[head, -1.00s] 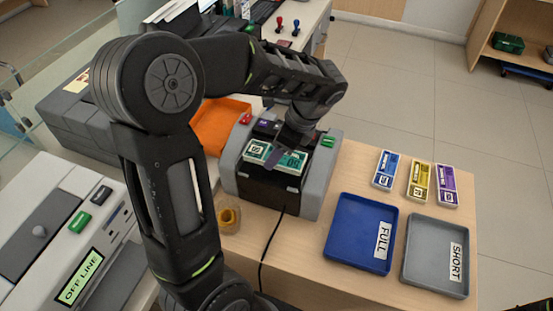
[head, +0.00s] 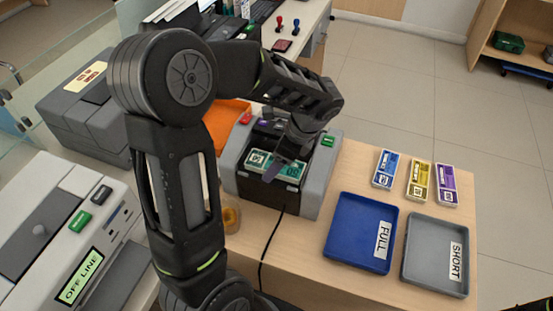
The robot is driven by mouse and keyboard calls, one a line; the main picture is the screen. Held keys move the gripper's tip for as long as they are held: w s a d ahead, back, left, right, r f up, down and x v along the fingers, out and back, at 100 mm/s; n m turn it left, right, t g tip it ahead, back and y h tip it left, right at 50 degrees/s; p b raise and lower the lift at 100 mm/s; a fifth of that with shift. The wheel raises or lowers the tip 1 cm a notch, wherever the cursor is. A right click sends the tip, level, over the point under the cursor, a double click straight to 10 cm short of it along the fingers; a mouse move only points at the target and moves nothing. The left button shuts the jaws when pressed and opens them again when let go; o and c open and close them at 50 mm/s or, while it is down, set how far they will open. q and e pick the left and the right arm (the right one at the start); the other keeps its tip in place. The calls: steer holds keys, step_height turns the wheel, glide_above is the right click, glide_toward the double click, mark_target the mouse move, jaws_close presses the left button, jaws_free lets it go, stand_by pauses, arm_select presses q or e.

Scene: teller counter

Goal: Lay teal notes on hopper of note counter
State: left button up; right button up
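The teal notes (head: 288,171) are a banded bundle with white-and-teal labels, at the hopper of the grey note counter (head: 318,178) in the middle of the head view. My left gripper (head: 273,172) comes down over the bundle from behind, with a dark finger across its middle. It appears shut on the notes; the other finger is hidden. The bundle lies low in the hopper opening, but I cannot tell whether it touches the hopper floor.
A blue FULL tray (head: 350,245) and a grey SHORT tray (head: 425,272) stand empty to the right. Blue (head: 386,169), yellow (head: 418,181) and purple (head: 447,184) note bundles lie behind them. An orange tray (head: 222,112) is behind my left arm. A black cable crosses the desk.

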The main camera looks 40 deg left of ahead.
arm_select(q)
steer(key=shift+r, duration=0.2)
steer(key=shift+w+d+r, duration=0.1)
steer(key=shift+r, duration=0.05)
steer(key=p+v, duration=0.1)
steer(key=v, duration=1)
steer(key=shift+r, duration=0.3)
